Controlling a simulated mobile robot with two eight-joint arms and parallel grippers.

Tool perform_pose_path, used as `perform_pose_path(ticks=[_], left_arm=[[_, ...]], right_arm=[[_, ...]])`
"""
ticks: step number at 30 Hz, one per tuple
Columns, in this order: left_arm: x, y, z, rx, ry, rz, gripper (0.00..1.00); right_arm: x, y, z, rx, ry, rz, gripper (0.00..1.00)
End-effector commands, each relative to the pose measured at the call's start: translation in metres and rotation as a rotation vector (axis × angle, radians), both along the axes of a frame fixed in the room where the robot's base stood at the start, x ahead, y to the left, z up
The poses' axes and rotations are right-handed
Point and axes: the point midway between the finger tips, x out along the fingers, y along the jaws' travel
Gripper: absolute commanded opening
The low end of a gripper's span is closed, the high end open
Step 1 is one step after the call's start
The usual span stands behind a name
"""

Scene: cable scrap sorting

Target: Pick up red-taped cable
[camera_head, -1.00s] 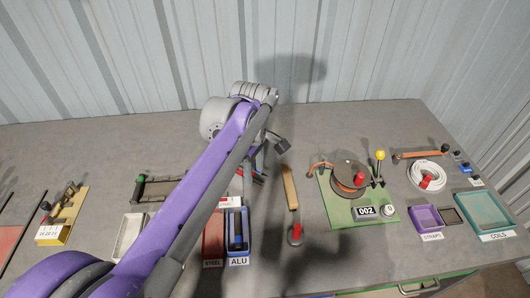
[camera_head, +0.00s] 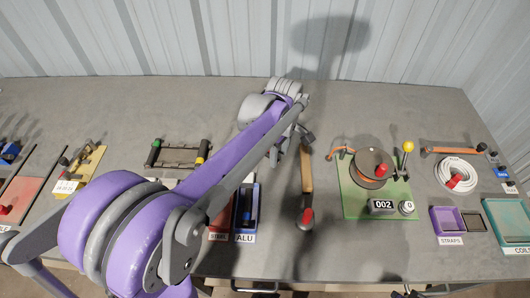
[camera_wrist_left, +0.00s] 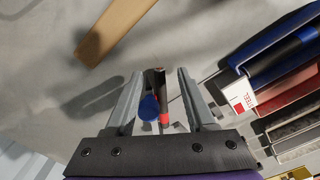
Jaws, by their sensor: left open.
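In the left wrist view, a short dark cable piece (camera_wrist_left: 155,80) with red tape (camera_wrist_left: 164,118) lies between the fingers, beside or joined to a rounded blue end (camera_wrist_left: 148,107). I cannot tell whether these are one piece. My left gripper (camera_wrist_left: 155,92) is open, with a finger on each side of the piece and visible gaps. In the head view my left gripper (camera_head: 275,155) reaches down over the table behind the metal trays, and my arm hides the cable piece there.
A blue ALU tray (camera_head: 256,226) and a red STEEL tray (camera_head: 214,237) stand in front of the gripper. Further right are a green board (camera_head: 352,207) with a reel, a white coil (camera_head: 445,182) and a purple STRAPS tray (camera_head: 436,213).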

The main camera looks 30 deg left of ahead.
Motion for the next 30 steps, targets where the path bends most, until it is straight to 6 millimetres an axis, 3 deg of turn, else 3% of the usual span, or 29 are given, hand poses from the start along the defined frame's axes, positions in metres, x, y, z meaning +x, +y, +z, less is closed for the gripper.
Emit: perform_pose_path(ticks=[4, 12, 21, 30], left_arm=[[0.000, 0.000, -0.017, 0.000, 0.000, 0.000, 0.55], [0.000, 0.000, -0.019, 0.000, 0.000, 0.000, 0.53], [0.000, 0.000, -0.018, 0.000, 0.000, 0.000, 0.00], [0.000, 0.000, -0.018, 0.000, 0.000, 0.000, 0.00]], right_arm=[[0.000, 0.000, -0.002, 0.000, 0.001, 0.000, 0.00], [0.000, 0.000, -0.002, 0.000, 0.001, 0.000, 0.00], [0.000, 0.000, -0.002, 0.000, 0.001, 0.000, 0.00], [0.000, 0.000, -0.002, 0.000, 0.001, 0.000, 0.00]])
